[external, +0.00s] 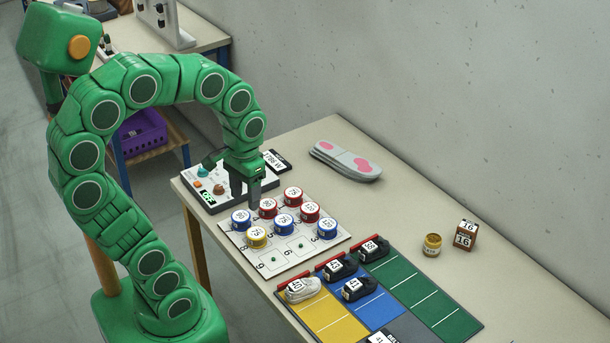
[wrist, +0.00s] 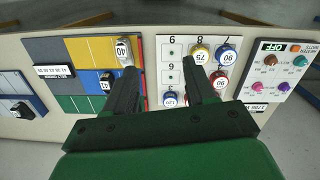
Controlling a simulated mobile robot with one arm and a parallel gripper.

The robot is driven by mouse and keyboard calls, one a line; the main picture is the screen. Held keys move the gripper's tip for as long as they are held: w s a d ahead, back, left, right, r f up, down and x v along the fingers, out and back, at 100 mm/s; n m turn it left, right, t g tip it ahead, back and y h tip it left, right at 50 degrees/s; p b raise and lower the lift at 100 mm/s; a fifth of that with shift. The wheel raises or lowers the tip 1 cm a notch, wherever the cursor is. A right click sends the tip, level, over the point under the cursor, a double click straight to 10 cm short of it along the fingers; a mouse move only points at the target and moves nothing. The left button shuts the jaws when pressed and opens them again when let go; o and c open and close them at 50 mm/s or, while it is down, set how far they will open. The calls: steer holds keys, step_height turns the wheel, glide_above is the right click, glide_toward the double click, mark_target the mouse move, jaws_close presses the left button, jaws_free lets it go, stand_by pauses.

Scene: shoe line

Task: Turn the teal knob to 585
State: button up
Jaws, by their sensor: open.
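In the external view a dark teal knob (external: 209,162) shows at the box's far left side. The small display (wrist: 273,47) reads OFF in the wrist view. My gripper (external: 245,197) is open and empty, pointing down in front of the box near the tins. In the wrist view its fingers (wrist: 160,78) are spread over the numbered board, well to the left of the knob. The knob's pointer is too small to read.
Several numbered tins (external: 292,195) stand on the white board (external: 297,262) close to my fingers. Shoes on coloured mats (external: 408,281) lie beyond. Pale insoles (external: 347,161), a small jar (external: 432,245) and a brown block (external: 466,234) rest on the table.

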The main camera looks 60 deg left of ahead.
steer(key=w+a+r+n+t, duration=0.1)
steer(key=w+a+r+n, duration=0.25)
steer(key=w, duration=0.75)
steer(key=w+a+f+n+h, duration=0.15)
steer(key=w+a, duration=0.25)
steer(key=a, duration=0.4)
steer(key=w+a+f+n, duration=0.3)
steer(key=a, duration=0.6)
steer(key=n+h, duration=0.3)
steer(key=n, duration=0.5)
glide_toward(202, 169)
steer(key=shift+x, duration=3.85)
steer(key=shift+w+a, duration=0.1)
steer(key=shift+c, duration=0.4)
jaws_close()
